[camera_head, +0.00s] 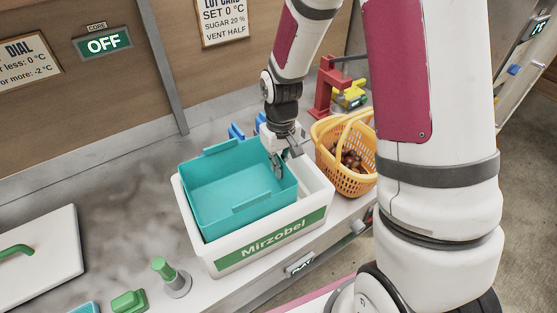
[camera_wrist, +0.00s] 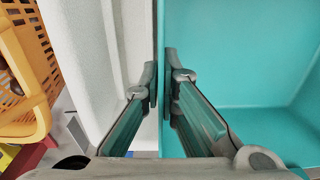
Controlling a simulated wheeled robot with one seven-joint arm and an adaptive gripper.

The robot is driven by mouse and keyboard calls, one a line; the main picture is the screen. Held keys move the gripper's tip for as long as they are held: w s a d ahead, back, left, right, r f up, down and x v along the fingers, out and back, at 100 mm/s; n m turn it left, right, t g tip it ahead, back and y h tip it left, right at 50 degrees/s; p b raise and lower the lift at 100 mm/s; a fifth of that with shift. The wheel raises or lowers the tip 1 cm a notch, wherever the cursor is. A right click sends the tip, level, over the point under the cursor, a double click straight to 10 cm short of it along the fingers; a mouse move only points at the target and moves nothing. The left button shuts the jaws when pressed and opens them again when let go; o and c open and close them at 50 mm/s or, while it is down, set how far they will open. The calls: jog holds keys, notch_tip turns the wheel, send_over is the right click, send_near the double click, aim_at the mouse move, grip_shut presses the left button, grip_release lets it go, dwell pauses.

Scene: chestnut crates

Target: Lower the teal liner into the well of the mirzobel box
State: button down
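The teal liner (camera_head: 240,210) is an open rectangular tub with a tab on its near wall. It is at the well of the white Mirzobel box (camera_head: 315,208), its rim standing above the box's rim. White box interior shows to the liner's right; the liner's underside is hidden. My gripper (camera_head: 279,165) is at the liner's right wall. In the wrist view my gripper (camera_wrist: 160,82) has one finger on each side of the liner's wall (camera_wrist: 159,30), closed on it. The liner's inside (camera_wrist: 240,60) is empty, and the box's white wall (camera_wrist: 85,50) lies left of it.
A yellow basket (camera_head: 345,178) of brown chestnuts stands close right of the box, with a red stand (camera_head: 325,88) behind. Blue pieces (camera_head: 237,131) sit behind the box. A white lid with a green handle (camera_head: 35,255) and a green knob (camera_head: 162,268) are left.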

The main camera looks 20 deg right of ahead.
aim_at(279, 184)
jog(key=shift+f+b, duration=0.45)
jog(key=shift+f, duration=1.45)
jog(key=c, duration=1.7)
grip_release()
notch_tip(279, 184, up, 12)
jog(key=shift+d, duration=0.15)
